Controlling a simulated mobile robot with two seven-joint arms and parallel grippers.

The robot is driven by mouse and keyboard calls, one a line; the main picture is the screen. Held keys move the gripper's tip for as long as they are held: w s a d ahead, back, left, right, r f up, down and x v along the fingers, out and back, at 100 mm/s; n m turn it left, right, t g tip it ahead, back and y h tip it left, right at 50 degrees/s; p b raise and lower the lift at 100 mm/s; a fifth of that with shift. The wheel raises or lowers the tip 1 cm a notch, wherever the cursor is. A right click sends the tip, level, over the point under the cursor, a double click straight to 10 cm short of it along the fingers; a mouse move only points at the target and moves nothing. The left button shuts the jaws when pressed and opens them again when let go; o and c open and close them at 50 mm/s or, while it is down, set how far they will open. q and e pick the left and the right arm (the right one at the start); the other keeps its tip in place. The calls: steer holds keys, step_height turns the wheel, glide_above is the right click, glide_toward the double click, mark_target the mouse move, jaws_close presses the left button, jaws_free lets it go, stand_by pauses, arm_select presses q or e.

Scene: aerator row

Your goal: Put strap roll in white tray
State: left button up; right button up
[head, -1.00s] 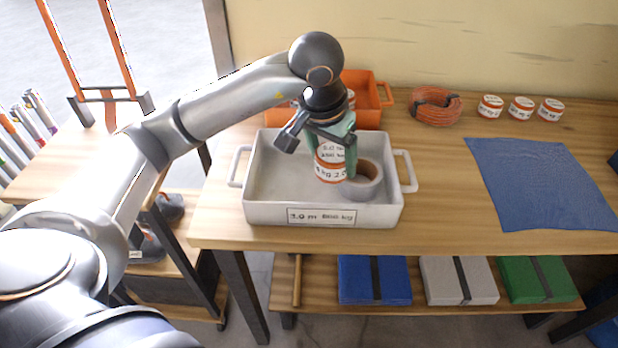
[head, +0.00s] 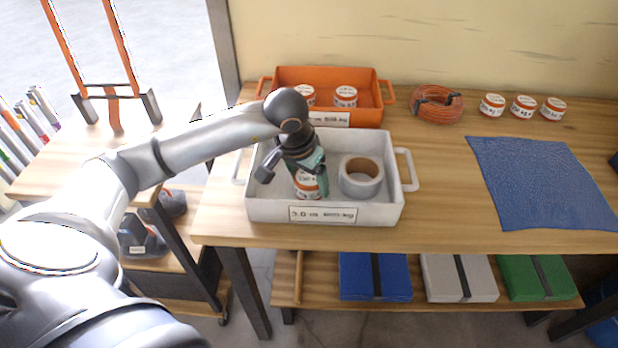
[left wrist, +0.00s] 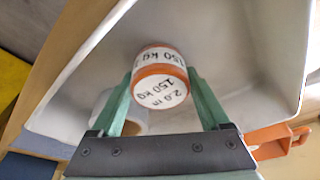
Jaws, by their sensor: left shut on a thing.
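My left gripper (head: 313,186) is shut on a strap roll (head: 306,184), a small white-labelled cylinder with orange-red bands. The left wrist view shows the strap roll (left wrist: 160,78) between the two green fingers, its label reading 2.0 m and 150 kg. The gripper holds it inside the white tray (head: 385,214), in the tray's middle part. I cannot tell whether the roll touches the tray floor. A grey tape-like ring (head: 361,178) stands in the tray just right of the gripper. My right gripper is not in view.
Behind the white tray is an orange tray (head: 372,118) with two similar rolls. A coil of orange cord (head: 437,104) and several labelled rolls (head: 523,107) are at the back right. A blue cloth (head: 545,180) lies at right. The tabletop between tray and cloth is clear.

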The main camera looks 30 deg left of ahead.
arm_select(q)
steer(key=o, duration=1.4)
steer(key=shift+f, duration=0.1)
steer(key=v, duration=1.2)
